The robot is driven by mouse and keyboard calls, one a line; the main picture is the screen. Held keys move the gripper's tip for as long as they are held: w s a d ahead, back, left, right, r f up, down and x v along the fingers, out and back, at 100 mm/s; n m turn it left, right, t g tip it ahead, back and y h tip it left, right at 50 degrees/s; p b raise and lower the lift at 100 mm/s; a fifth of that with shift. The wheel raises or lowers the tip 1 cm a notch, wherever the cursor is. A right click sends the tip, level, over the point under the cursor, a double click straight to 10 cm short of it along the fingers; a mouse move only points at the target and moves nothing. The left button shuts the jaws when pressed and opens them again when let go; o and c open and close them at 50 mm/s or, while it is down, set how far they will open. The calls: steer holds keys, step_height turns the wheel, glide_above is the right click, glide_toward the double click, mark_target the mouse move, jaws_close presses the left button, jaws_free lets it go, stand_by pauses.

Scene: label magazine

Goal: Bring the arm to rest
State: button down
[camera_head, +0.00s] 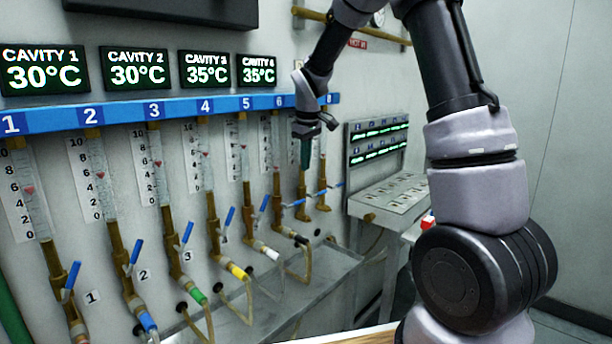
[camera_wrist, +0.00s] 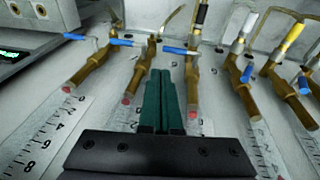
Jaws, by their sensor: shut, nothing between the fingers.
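My gripper (camera_head: 305,154) is at the end of my raised arm, in front of the flow meters at the right end of the blue numbered rail (camera_head: 170,109). In the wrist view its two dark green fingers (camera_wrist: 158,100) are together with nothing between them. They point toward the brass pipes and blue-handled valves. In the wrist view the fingers overlap part of a brass pipe (camera_wrist: 140,72); I cannot tell whether they touch it.
Several flow meters with brass pipes (camera_head: 118,250) and blue valve handles (camera_head: 187,233) line the wall. Temperature displays (camera_head: 137,69) hang above. A sloped metal ledge (camera_head: 320,275) lies below. A panel with green readouts (camera_head: 377,140) stands right of the gripper.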

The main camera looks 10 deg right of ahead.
steer(key=s+d+r+m+t+y, duration=0.1)
steer(key=s+d+r+m, duration=0.4)
steer(key=s+r, duration=0.65)
steer(key=s+d+r+m+t+y, duration=0.1)
steer(key=s+m, duration=0.5)
steer(key=s, duration=1.2)
steer(key=shift+s+d+r+m+t, duration=0.25)
steer(key=shift+d+r+t, duration=0.4)
steer(key=shift+r+t, duration=0.4)
